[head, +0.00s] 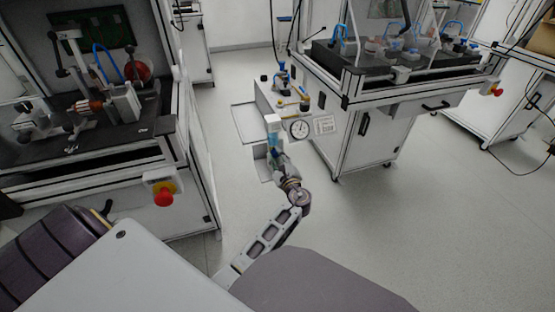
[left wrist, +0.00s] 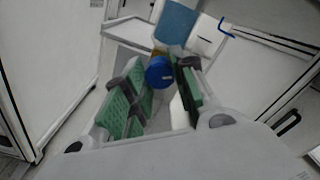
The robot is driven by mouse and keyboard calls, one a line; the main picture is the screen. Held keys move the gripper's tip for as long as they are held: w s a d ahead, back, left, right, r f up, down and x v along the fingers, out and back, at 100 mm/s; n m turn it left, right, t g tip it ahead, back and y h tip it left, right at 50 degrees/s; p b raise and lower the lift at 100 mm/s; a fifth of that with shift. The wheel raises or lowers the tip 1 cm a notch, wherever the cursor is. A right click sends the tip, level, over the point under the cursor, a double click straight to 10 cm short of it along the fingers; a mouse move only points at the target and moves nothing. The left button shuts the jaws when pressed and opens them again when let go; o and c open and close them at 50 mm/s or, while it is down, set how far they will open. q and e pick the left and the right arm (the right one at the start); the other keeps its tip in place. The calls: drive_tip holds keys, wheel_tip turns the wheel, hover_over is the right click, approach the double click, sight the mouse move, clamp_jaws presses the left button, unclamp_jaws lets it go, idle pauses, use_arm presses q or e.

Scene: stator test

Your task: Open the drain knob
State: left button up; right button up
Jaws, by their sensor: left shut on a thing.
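The drain knob (left wrist: 159,72) is a round blue knob in the left wrist view, under a blue translucent bowl (left wrist: 177,22). The bowl also shows in the head view (head: 273,140), below a white housing beside a round gauge. My left gripper (left wrist: 162,82) has its green-padded fingers on either side of the knob and is shut on it. In the head view the left gripper (head: 276,158) is just below the bowl, and the knob is hidden there. My right gripper is in neither view.
The pressure gauge (head: 299,128) and a white label plate (head: 324,125) stand close to the right of the bowl. A white workbench (head: 365,150) is behind them. Another bench with a red emergency button (head: 164,197) is at left.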

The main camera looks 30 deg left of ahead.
use_arm(q)
drive_tip(key=shift+n+b, duration=0.3)
drive_tip(key=shift+n, duration=0.6)
drive_tip(key=n+b, duration=0.2)
drive_tip(key=n, duration=0.1)
drive_tip(key=shift+f+n, duration=0.1)
drive_tip(key=shift+n, duration=0.2)
drive_tip(key=n+b, duration=0.3)
drive_tip(key=n, duration=0.1)
drive_tip(key=shift+n, duration=0.4)
drive_tip(key=shift+n+b, duration=0.5)
drive_tip(key=shift+n, duration=0.2)
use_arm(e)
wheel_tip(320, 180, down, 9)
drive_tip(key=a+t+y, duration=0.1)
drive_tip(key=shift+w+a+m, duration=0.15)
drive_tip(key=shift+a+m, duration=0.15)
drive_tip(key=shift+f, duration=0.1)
use_arm(q)
drive_tip(key=o, duration=1)
drive_tip(key=shift+o, duration=0.2)
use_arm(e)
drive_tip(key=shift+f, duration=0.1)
use_arm(q)
drive_tip(key=shift+r, duration=0.25)
